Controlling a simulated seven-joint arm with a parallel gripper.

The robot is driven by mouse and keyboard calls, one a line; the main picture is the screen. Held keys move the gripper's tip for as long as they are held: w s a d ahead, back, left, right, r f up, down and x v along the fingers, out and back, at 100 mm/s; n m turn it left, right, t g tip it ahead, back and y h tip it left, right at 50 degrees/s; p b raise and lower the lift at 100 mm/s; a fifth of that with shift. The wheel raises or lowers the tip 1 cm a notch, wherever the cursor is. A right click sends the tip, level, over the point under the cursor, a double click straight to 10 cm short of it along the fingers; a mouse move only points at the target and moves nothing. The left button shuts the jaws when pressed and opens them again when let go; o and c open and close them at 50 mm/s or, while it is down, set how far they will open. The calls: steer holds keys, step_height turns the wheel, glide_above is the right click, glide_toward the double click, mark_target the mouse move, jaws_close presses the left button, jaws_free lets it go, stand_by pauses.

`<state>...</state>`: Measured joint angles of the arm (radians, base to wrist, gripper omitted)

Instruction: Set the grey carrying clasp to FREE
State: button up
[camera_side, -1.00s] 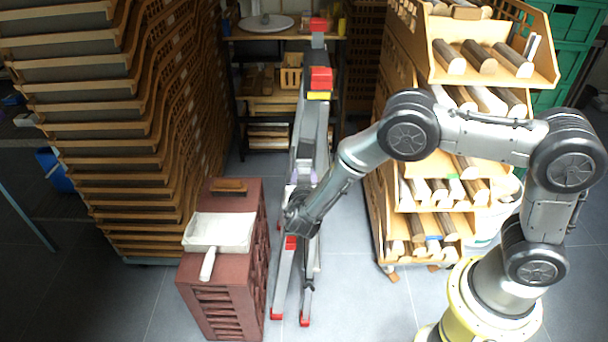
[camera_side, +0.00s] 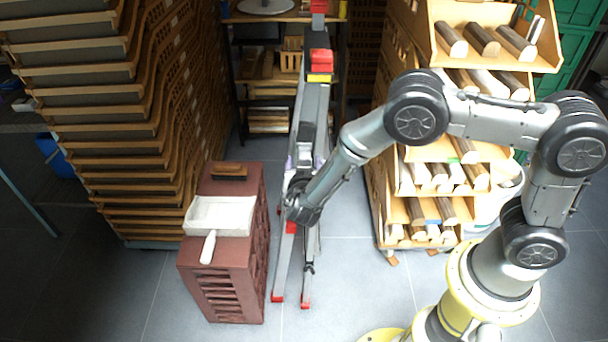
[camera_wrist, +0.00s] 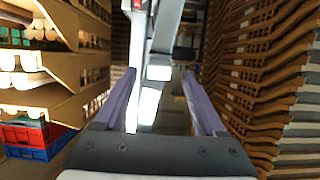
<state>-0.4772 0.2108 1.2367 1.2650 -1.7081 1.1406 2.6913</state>
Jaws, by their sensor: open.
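A tall grey folded frame with red feet and red and yellow parts (camera_side: 316,95), which looks like the dolly, stands upright in the middle of the side view. My gripper (camera_side: 304,163) is at its middle, with pale purple fingers on either side of a grey part of it. In the wrist view my gripper (camera_wrist: 158,75) is open, and bright metal of the frame (camera_wrist: 148,105) shows between the fingers. I cannot tell whether they touch it. The grey carrying clasp cannot be made out for certain, and its setting cannot be read.
A reddish-brown slatted box (camera_side: 222,285) with a white tray (camera_side: 222,215) on top stands close left of the frame. Stacked wooden trays (camera_side: 100,130) rise at the left. A wooden rack of rounded blocks (camera_side: 480,65) stands at the right. Some floor (camera_side: 365,290) is clear in front.

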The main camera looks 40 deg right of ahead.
steer(key=v, duration=1.2)
steer(key=shift+d, duration=0.1)
steer(key=d+r+m+g+h, duration=0.1)
steer(key=d+r+m+g, duration=0.45)
steer(key=d+r, duration=0.75)
steer(key=s+d+r+m+y, duration=0.2)
steer(key=s+d+r, duration=0.3)
steer(key=s+r, duration=0.15)
steer(key=s+r+n+y, duration=0.1)
steer(key=s+n+y, duration=0.3)
steer(key=s, duration=0.8)
steer(key=s+a+f+n+t+y, duration=0.1)
steer(key=s+a+f+n+y, duration=0.1)
steer(key=s+a+n+y, duration=0.3)
steer(key=a+n, duration=0.3)
steer(key=n, duration=0.4)
steer(key=shift+f, duration=0.2)
